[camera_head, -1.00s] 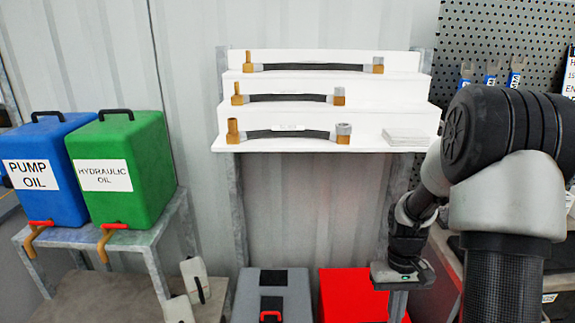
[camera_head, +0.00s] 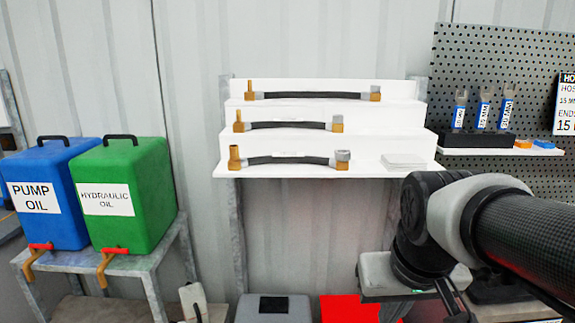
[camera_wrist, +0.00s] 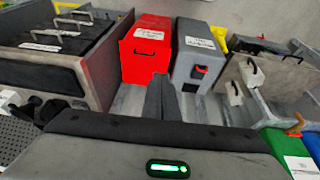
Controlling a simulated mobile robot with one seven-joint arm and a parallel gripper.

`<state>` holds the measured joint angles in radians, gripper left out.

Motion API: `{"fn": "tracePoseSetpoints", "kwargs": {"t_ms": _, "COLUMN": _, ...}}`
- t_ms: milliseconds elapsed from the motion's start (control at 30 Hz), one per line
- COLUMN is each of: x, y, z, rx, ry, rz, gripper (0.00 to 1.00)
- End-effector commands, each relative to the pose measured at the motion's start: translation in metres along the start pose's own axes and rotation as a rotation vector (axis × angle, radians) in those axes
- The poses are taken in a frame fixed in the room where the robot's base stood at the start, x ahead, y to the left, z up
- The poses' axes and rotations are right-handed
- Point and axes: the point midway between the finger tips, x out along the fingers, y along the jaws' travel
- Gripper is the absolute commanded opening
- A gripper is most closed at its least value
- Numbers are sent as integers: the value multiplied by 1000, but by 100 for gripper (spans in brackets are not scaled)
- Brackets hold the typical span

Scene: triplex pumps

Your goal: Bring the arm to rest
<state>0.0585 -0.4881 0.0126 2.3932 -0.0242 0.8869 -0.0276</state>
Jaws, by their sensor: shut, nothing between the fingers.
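My gripper (camera_wrist: 163,98) shows in the wrist view as dark fingers standing together beyond the grey hand with its green light. The fingers are shut and hold nothing. In the head view my arm comes in from the right edge, and the grey hand hangs at the lower right, below the stepped white shelf (camera_head: 228,171). The fingertips cannot be made out there. Three hoses with brass ends lie on the shelf, one per step: the top hose (camera_head: 312,95), the middle hose (camera_head: 290,125) and the bottom hose (camera_head: 288,160).
A blue pump oil container (camera_head: 48,188) and a green hydraulic oil container (camera_head: 125,190) stand on a metal stand at left. A red box (camera_wrist: 146,48) and a grey case (camera_wrist: 197,55) sit below the hand. A pegboard (camera_head: 500,60) with labelled tools is at right.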

Motion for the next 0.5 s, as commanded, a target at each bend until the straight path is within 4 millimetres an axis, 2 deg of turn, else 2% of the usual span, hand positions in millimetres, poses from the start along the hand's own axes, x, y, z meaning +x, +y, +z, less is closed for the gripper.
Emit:
{"fn": "tracePoseSetpoints", "kwargs": {"t_ms": 100, "x": -18, "y": -8, "z": 12, "rx": 0, "ry": 65, "rz": -15, "gripper": 0}}
{"fn": "tracePoseSetpoints", "kwargs": {"t_ms": 300, "x": -36, "y": -18, "z": 32, "rx": 2, "ry": 151, "rz": -42, "gripper": 0}}
{"fn": "tracePoseSetpoints", "kwargs": {"t_ms": 367, "x": -58, "y": -16, "z": 23, "rx": 4, "ry": 146, "rz": -42, "gripper": 0}}
{"fn": "tracePoseSetpoints", "kwargs": {"t_ms": 500, "x": -84, "y": -15, "z": 13, "rx": 4, "ry": 144, "rz": -41, "gripper": 0}}
